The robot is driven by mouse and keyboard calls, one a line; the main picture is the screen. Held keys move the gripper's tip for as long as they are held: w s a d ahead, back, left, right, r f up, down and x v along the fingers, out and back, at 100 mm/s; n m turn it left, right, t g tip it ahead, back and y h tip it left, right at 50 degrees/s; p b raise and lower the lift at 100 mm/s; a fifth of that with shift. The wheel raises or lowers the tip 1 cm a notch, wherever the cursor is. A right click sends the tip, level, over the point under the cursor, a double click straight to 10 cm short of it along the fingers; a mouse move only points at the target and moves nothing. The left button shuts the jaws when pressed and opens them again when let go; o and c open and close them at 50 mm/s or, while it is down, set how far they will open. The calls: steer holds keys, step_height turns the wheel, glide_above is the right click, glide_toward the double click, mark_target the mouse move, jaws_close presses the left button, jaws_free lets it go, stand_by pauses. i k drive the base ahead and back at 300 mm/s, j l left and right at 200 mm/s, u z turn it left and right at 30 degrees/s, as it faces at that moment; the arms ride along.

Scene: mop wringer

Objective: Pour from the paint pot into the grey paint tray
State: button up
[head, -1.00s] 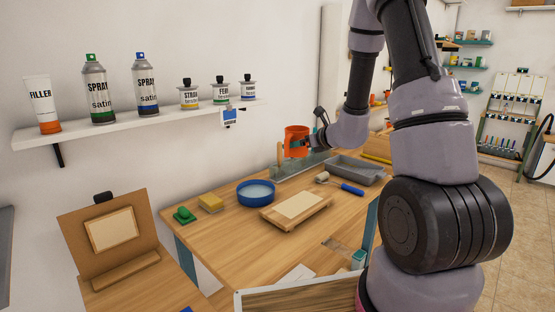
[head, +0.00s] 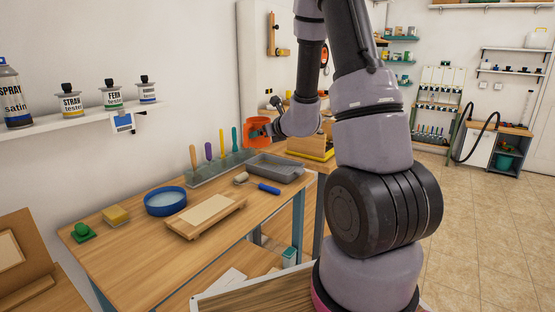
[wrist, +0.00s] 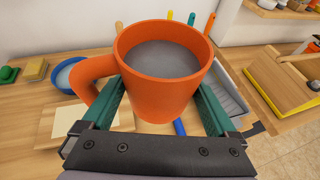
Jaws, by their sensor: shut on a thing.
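The paint pot is an orange mug-like pot (wrist: 157,92) with a handle on its left side in the wrist view. It holds grey liquid and looks upright. It also shows in the head view (head: 257,134). My gripper (wrist: 155,112) is shut on the pot, one teal finger on each side, and holds it above the bench. The grey paint tray (head: 276,168) lies on the bench, below and a little right of the pot in the head view. In the wrist view part of the tray (wrist: 232,88) shows to the right, behind my finger; the rest is hidden.
A rack with several upright coloured-handled tools (head: 208,160) stands behind the tray. A blue-handled roller (head: 268,188), a wooden board (head: 206,216), a blue bowl (head: 166,201), a sponge (head: 116,215) and a green object (head: 82,233) lie on the bench.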

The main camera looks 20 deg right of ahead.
mark_target(278, 169)
steer(key=i+l, duration=0.15)
steer(key=l, duration=0.25)
steer(key=i+l, duration=0.1)
steer(key=l, duration=0.25)
steer(key=i+l, duration=0.15)
steer(key=l, duration=0.25)
steer(key=i+j, duration=0.15)
steer(key=i, duration=0.15)
steer(key=i+j, duration=0.15)
steer(key=i, duration=0.15)
